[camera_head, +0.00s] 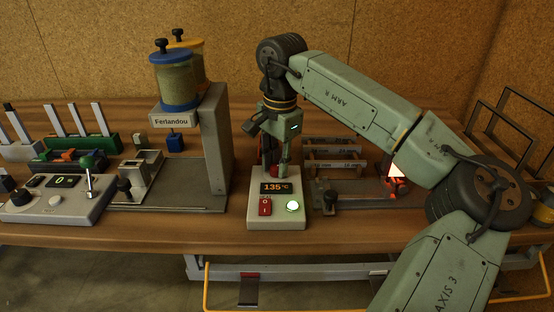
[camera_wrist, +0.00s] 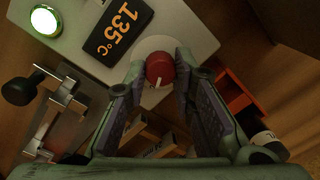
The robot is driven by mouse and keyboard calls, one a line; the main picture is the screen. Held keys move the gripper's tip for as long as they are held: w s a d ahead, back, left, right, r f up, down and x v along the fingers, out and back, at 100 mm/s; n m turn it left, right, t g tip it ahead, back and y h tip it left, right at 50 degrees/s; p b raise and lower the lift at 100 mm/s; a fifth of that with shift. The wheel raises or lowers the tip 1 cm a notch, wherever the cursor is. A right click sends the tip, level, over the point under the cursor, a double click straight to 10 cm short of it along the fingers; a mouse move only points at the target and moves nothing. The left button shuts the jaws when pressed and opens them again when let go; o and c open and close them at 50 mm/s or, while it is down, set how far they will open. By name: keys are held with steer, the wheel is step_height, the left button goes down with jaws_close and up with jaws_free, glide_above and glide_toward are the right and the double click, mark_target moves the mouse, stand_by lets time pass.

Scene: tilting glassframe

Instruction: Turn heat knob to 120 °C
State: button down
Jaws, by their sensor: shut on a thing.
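The heat control box (camera_head: 259,212) stands near the bench's front edge. Its display (camera_head: 274,188) reads 135 °C, and the same reading shows on the display in the wrist view (camera_wrist: 118,26). The heat knob (camera_wrist: 160,69) is a small red round knob with a white pointer line, at the back of the box below the display in the wrist view. My gripper (camera_wrist: 160,74) is shut on the knob, with one finger on each side of it. In the head view my gripper (camera_head: 274,170) reaches down behind the display and mostly hides the knob.
The box also has a red rocker switch (camera_head: 265,207) and a lit green-white button (camera_head: 292,206). A grey stand with blue- and yellow-lidded jars (camera_head: 175,82) is to the left. A slotted rack (camera_head: 335,158) and a glowing orange lamp (camera_head: 396,172) are to the right.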

steer(key=shift+n, duration=0.3)
steer(key=c, duration=1.6)
jaws_free()
steer(key=shift+c, duration=0.2)
step_height(320, 180, up, 12)
steer(key=shift+s+d, duration=0.2)
steer(key=shift+d, duration=0.05)
